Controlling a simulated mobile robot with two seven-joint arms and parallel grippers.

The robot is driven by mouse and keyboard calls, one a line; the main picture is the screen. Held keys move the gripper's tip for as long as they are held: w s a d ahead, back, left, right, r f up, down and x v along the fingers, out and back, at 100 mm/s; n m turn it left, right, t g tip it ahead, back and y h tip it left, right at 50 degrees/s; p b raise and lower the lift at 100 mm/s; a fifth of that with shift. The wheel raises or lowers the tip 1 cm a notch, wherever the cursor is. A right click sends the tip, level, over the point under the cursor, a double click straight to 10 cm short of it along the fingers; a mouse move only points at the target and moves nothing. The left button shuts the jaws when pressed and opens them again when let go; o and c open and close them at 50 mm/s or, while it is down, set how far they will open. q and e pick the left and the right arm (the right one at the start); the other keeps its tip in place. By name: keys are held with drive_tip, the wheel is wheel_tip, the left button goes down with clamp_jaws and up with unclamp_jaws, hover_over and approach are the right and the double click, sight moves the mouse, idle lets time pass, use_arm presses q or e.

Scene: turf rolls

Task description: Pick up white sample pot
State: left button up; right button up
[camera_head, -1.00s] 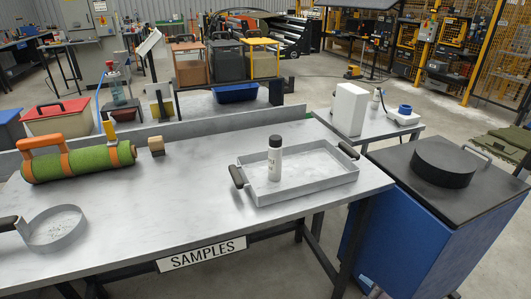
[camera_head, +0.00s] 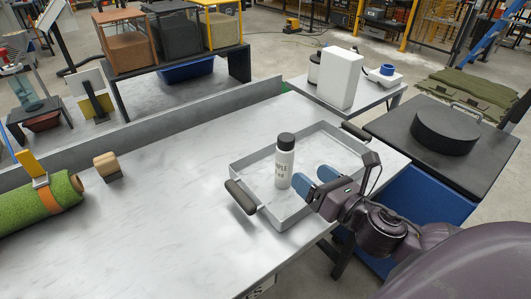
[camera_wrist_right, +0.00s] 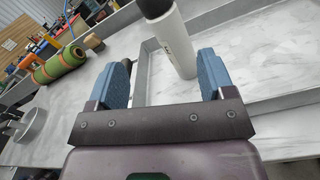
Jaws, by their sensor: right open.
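The white sample pot (camera_head: 285,163) is a white bottle with a black cap and dark lettering. It stands upright in a shallow grey metal tray (camera_head: 246,167) with dark side handles. My right gripper (camera_head: 312,182) is open, its blue fingers just right of and in front of the pot, over the tray. In the right wrist view the pot (camera_wrist_right: 173,40) is beyond the fingertips, nearer the right finger. The gap between the fingers is empty. My left gripper is not in view.
A green turf roll (camera_head: 40,207) with an orange band and a small wooden-topped block (camera_head: 107,165) lie at the left of the bench (camera_head: 170,220). The tray walls surround the pot. A black lid-like disc (camera_head: 443,131) sits on the cabinet at right.

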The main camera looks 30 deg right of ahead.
sight(292, 155)
drive_tip(key=n, duration=0.3)
drive_tip(key=shift+s+d+r, duration=0.15)
drive_tip(key=shift+s+r, duration=0.05)
drive_tip(key=shift+s, duration=0.1)
drive_tip(key=w, duration=0.4)
drive_tip(key=shift+w+a, duration=0.2)
drive_tip(key=shift+w, duration=3.25)
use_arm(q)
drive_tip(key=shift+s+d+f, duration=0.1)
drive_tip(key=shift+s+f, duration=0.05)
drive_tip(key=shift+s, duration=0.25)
